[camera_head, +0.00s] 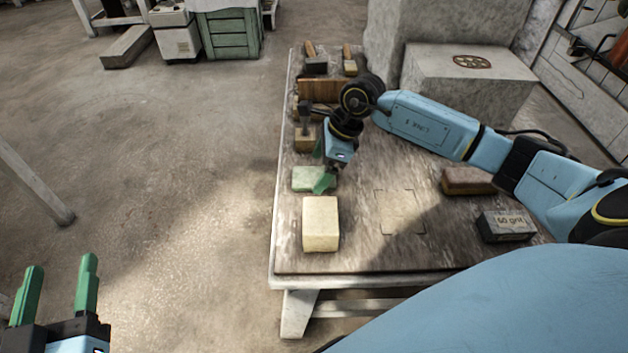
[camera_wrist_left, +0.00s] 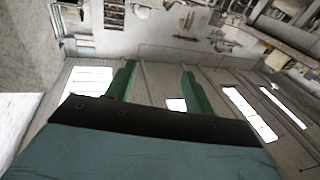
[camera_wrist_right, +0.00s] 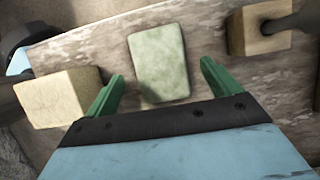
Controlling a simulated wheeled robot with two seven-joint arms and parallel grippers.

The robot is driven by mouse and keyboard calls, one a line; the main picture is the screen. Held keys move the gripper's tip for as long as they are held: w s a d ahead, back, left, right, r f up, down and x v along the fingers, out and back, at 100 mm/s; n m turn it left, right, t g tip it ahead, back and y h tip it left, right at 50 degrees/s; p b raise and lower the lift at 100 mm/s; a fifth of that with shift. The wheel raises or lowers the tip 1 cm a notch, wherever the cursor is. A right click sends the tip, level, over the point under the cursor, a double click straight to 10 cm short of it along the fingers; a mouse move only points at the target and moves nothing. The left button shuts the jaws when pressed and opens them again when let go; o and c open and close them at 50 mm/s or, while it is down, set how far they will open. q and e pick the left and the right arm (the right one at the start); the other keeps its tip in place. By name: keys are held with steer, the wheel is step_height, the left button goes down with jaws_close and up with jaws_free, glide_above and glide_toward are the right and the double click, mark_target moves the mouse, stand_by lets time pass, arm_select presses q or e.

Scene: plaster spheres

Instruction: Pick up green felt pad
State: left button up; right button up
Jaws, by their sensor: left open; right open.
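The green felt pad (camera_head: 307,178) is a pale green block lying flat on the table at its left side, behind a cream block. In the right wrist view the green felt pad (camera_wrist_right: 158,63) lies just beyond and between the fingertips. My right gripper (camera_head: 322,174) is open and empty, close over the pad, and its fingers hide part of the pad's right end. In its wrist view my right gripper (camera_wrist_right: 160,83) has its fingers apart, with nothing between them. My left gripper (camera_head: 60,272) is open and empty, away from the table at the lower left.
The cream block (camera_head: 320,224) stands in front of the pad. A wooden block with a dark handle (camera_head: 305,138) is behind it. A brown block (camera_head: 468,181) and a dark grit block (camera_head: 505,225) lie right. The table middle (camera_head: 370,235) is clear.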

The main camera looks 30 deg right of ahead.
steer(key=shift+x, duration=0.85)
arm_select(q)
steer(key=r, duration=0.1)
steer(key=r+t, duration=0.1)
steer(key=r+t+h, duration=0.1)
steer(key=shift+s+d, duration=0.2)
steer(key=shift+s, duration=0.05)
arm_select(e)
steer(key=c, duration=1.1)
